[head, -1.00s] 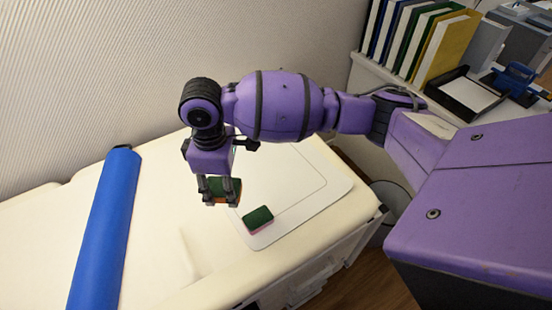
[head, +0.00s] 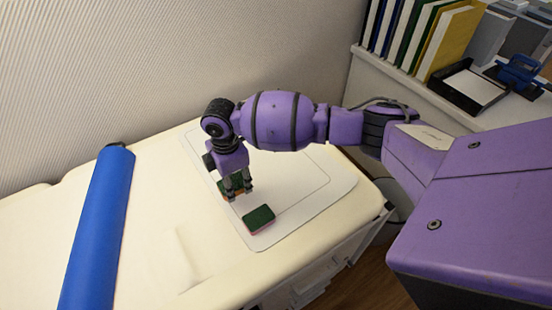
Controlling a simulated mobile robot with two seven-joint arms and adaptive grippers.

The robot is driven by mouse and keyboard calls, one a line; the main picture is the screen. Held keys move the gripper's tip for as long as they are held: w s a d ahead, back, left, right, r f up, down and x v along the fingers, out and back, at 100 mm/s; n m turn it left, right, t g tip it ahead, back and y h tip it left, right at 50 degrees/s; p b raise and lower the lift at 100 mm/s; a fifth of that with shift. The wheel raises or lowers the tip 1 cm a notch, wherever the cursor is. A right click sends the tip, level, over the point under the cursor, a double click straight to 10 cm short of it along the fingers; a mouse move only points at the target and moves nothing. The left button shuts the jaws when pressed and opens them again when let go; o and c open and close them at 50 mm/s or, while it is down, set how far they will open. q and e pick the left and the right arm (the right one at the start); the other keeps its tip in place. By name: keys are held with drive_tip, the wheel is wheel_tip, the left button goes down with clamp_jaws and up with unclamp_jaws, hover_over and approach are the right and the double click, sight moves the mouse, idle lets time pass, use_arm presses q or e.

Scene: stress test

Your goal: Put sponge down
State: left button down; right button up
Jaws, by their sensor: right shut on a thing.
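My right gripper (head: 239,189) points down over the white mat and is shut on a green and orange sponge (head: 228,190), which is partly hidden behind the fingers. The held sponge is at or just above the mat; I cannot tell if it touches. A second sponge (head: 259,217), dark green on top with a pink underside, lies on the mat just in front of the gripper. The white mat (head: 290,222) with a thin outline lies on the cream padded table (head: 160,215). My left gripper is not in view.
A blue roll (head: 98,230) lies across the table at the left. Books (head: 425,40), a black tray with paper (head: 470,88) and a blue hole punch (head: 520,72) sit on a shelf at the back right. The table middle is clear.

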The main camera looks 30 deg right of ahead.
sight(237, 176)
drive_tip(key=shift+w+d+f, duration=0.35)
drive_tip(key=shift+d+f, duration=0.1)
drive_tip(key=shift+f, duration=0.2)
drive_tip(key=shift+w+d+f, duration=0.3)
drive_tip(key=shift+d+f, duration=0.15)
drive_tip(key=shift+f, duration=0.15)
wheel_tip(237, 176, down, 3)
drive_tip(key=shift+w+d+f+b, duration=0.1)
drive_tip(key=shift+b, duration=0.2)
drive_tip(key=shift+f, duration=0.1)
drive_tip(key=o, duration=1.1)
drive_tip(key=shift+r, duration=0.25)
wheel_tip(237, 176, up, 12)
drive_tip(key=shift+f+p, duration=0.1)
drive_tip(key=shift+p, duration=0.45)
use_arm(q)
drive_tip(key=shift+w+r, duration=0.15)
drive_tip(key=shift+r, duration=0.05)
